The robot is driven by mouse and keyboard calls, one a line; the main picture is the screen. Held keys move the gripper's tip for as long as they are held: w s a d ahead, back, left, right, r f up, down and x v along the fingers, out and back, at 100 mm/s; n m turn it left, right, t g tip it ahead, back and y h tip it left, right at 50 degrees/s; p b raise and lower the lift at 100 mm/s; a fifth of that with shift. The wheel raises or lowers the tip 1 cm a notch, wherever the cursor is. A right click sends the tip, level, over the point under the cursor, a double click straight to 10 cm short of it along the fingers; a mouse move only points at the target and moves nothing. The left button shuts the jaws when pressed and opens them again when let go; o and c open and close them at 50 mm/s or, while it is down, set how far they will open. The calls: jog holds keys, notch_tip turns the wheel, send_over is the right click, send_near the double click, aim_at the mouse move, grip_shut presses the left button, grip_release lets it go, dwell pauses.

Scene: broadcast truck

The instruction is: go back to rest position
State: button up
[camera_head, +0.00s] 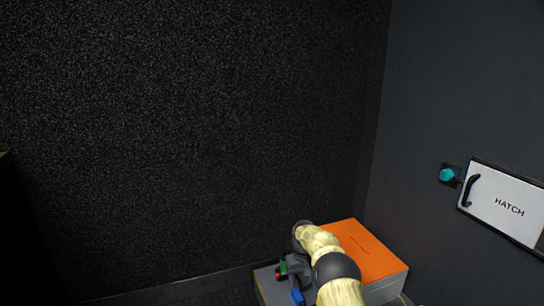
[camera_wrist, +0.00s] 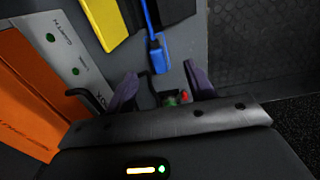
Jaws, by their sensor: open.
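My gripper (camera_wrist: 163,88) is open, with its two dark fingers spread apart in the wrist view. A small red and green part (camera_wrist: 178,97) shows between the fingers near the gripper's base; I cannot tell whether it is touched. A blue connector on a blue cable (camera_wrist: 157,53) lies beyond the fingertips on a grey surface. In the head view my arm reaches down at the bottom, beside an orange-topped box (camera_head: 366,250). The gripper end is low there and partly hidden by the arm.
A grey panel (camera_wrist: 75,60) with green dots and a yellow piece (camera_wrist: 104,20) lie close to the fingers. On the right wall are a white hatch (camera_head: 505,204) with a black handle and a teal knob (camera_head: 447,175). The space before the dark speckled wall (camera_head: 190,140) looks clear.

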jog(key=s+d+r+m+t+p, duration=0.1)
jog(key=s+r+p, duration=0.5)
jog(key=r, duration=0.6)
jog(key=s+d+r+m+p, duration=0.1)
jog(key=s+r+p, duration=0.2)
jog(key=s+r, duration=0.8)
jog(key=s+d+r+m+t+p, duration=0.1)
jog(key=s+r+p, duration=0.3)
jog(key=s+r, duration=0.5)
jog(key=s+d+r+m+p, duration=0.15)
jog(key=s+r+p, duration=0.35)
jog(key=s, duration=0.9)
notch_tip(320, 180, up, 37)
jog(key=p, duration=3.6)
jog(key=shift+w+r+n+p, duration=0.15)
jog(key=shift+w+n+p, duration=0.15)
jog(key=shift+n, duration=0.15)
